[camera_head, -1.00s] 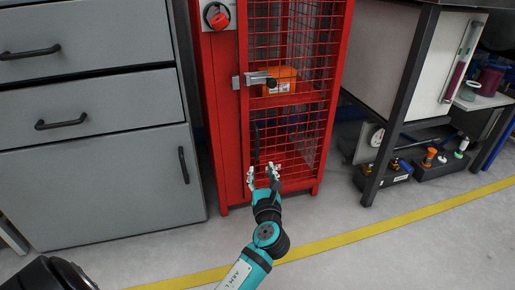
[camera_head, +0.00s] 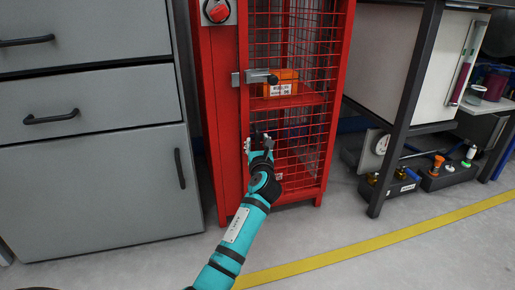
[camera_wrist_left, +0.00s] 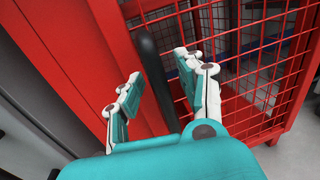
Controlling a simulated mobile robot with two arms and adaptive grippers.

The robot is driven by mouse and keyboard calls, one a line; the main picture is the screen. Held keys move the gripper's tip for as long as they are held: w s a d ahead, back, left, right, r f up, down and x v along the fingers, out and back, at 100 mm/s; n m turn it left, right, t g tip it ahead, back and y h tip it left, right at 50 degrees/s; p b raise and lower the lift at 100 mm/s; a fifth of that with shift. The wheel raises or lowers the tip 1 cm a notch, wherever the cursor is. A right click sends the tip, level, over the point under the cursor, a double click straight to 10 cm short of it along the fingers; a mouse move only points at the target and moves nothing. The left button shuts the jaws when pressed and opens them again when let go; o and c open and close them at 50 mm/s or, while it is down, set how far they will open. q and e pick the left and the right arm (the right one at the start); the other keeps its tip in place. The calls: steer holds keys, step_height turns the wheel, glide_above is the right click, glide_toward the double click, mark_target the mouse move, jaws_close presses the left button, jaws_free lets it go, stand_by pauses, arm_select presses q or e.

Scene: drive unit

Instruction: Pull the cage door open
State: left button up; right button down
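The red wire-mesh cage door (camera_head: 317,120) stands upright and looks closed in its red frame. My left gripper (camera_head: 259,143) is in front of the lower door at this handle. In the wrist view the two fingers of the left gripper (camera_wrist_left: 158,82) are apart, with the handle between them; I see gaps on both sides. In the head view the gripper mostly hides the handle. My right gripper is not in view.
An orange bin (camera_head: 282,84) sits on the cage shelf. A red rotary switch (camera_head: 216,11) is above the latch. A grey drawer cabinet (camera_head: 95,160) stands left, a workbench leg (camera_head: 405,110) right. The floor in front, with a yellow line (camera_head: 400,236), is clear.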

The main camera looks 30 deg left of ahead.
arm_select(q)
jaws_close()
stand_by(0.6)
